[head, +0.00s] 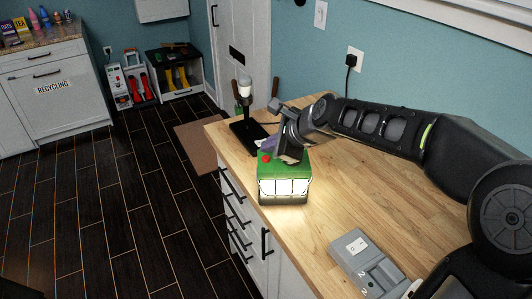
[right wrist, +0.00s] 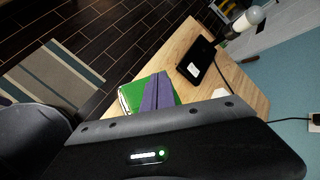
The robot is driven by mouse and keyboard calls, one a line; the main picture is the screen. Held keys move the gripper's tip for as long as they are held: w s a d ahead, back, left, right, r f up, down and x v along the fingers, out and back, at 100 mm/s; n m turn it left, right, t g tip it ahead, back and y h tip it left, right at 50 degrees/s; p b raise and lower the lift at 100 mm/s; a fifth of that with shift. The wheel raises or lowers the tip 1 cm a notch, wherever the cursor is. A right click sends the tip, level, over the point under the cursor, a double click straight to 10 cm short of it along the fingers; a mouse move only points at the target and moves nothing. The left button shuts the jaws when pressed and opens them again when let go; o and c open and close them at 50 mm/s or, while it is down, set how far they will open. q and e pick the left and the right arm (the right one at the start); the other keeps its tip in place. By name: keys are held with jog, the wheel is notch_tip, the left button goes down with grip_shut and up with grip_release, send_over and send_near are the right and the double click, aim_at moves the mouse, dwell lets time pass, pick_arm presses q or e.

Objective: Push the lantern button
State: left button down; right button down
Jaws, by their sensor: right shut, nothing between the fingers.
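The lantern (head: 284,188) stands upright on the wooden counter near its front edge. It has a green top and bright lit panels, and light falls on the wood around it. Its red button (head: 266,157) shows on the left part of the top. My right gripper (head: 272,148) is shut and empty, with its tip at the lantern's top close beside the button. I cannot tell whether it touches. In the right wrist view the green top (right wrist: 133,96) lies partly behind the purple finger, and the button is hidden there. My left gripper is not in view.
A black stand with a white bulb-like top (head: 245,89) is behind the lantern. A grey device (head: 352,243) lies at the counter's front right. A plugged outlet (head: 354,61) is on the blue wall. Counter space (head: 335,185) right of the lantern is clear.

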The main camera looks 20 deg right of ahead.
aim_at(269, 162)
jog(key=shift+r, duration=0.2)
notch_tip(269, 162, up, 6)
jog(key=p, duration=0.5)
jog(key=shift+p, duration=0.4)
jog(key=shift+f, duration=0.1)
